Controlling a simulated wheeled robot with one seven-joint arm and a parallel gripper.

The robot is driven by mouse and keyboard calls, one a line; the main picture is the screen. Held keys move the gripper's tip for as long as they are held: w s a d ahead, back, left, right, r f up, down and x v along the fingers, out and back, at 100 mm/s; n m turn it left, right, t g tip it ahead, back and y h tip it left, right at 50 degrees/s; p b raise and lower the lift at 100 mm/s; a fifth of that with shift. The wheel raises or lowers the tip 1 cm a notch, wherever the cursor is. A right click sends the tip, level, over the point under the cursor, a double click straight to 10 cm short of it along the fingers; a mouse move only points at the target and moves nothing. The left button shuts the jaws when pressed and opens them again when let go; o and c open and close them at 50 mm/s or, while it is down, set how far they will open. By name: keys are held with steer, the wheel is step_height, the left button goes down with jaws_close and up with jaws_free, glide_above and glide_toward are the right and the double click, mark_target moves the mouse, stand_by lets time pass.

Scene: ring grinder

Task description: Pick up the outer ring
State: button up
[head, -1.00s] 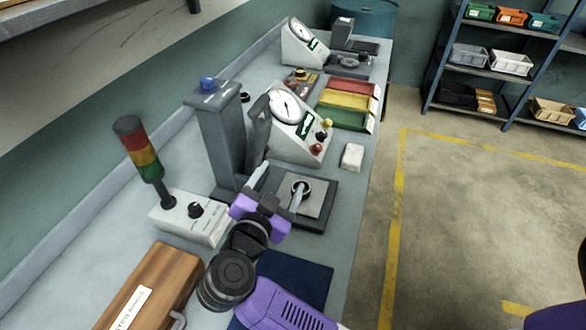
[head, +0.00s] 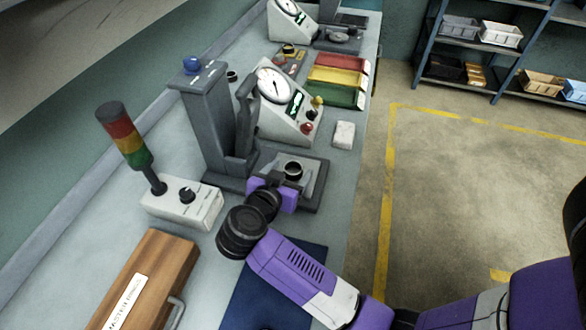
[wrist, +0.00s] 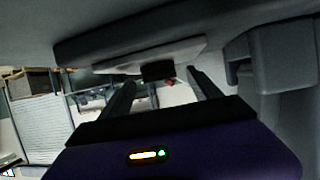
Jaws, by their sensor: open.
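The outer ring appears as a short dark cylinder with a pale rim (head: 293,170) on the light plate (head: 308,187) of the grey press-like station. My gripper (head: 284,178) is low beside the plate on the near side, with its purple body toward me; its fingers are hard to make out in the head view. In the wrist view my gripper (wrist: 160,88) is open, with two dark fingers apart. The dark ring (wrist: 158,72) shows between them near the tips, against the pale plate (wrist: 110,58). The picture seems upside down. I cannot tell whether either finger touches the ring.
The station's grey column (head: 212,125) stands just left of the plate. A dial gauge box (head: 285,110), a white block (head: 344,134) and red, yellow and green trays (head: 340,77) lie beyond. A signal-lamp box (head: 182,200), a wooden case (head: 150,270) and a blue mat (head: 270,290) are nearer.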

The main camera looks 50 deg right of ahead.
steer(key=shift+w+d+f, duration=0.1)
steer(key=shift+d+f, duration=0.1)
steer(key=shift+d, duration=0.15)
steer(key=c, duration=1.4)
jaws_close()
steer(key=shift+r, duration=0.15)
